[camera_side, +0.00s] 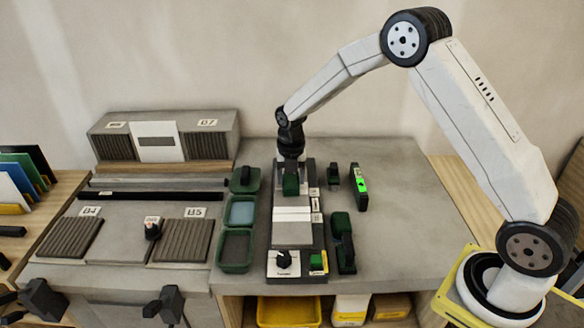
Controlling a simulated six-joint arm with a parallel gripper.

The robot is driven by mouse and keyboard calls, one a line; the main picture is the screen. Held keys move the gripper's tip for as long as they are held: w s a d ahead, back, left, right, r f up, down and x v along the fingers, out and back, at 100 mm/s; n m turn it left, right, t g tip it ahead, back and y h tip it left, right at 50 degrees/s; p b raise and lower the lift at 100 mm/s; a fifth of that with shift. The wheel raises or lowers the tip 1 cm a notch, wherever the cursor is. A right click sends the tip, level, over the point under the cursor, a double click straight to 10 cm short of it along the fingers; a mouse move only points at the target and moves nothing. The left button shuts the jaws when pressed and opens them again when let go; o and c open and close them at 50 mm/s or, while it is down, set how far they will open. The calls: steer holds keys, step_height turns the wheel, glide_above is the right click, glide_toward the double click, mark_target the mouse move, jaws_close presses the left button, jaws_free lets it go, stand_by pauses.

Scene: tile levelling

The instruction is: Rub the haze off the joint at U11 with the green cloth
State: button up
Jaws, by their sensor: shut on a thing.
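My gripper (291,172) points straight down at the far end of the tile strip (294,234). It is shut on a dark green pad, which looks like the green cloth (291,186). The cloth is low over the strip; I cannot tell whether it touches the surface. The strip has grey tiles with a white band across its middle. Small white labels (316,217) stand along its right edge, too small to read, so I cannot pick out U11. The joint under the cloth and gripper is hidden.
Green trays (235,251) stand left of the strip. Dark green-and-black tools (342,242) and a level with a bright green display (359,186) lie to its right. A black knob (283,260) sits at the near end. The bench (410,220) further right is clear.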

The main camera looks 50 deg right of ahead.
steer(key=shift+s+d+f, duration=0.1)
steer(key=shift+s+d, duration=0.05)
steer(key=shift+s, duration=0.05)
steer(key=shift+s+d, duration=0.65)
steer(key=shift+s+d, duration=0.75)
step_height(320, 180, up, 8)
stand_by(1.0)
stand_by(0.8)
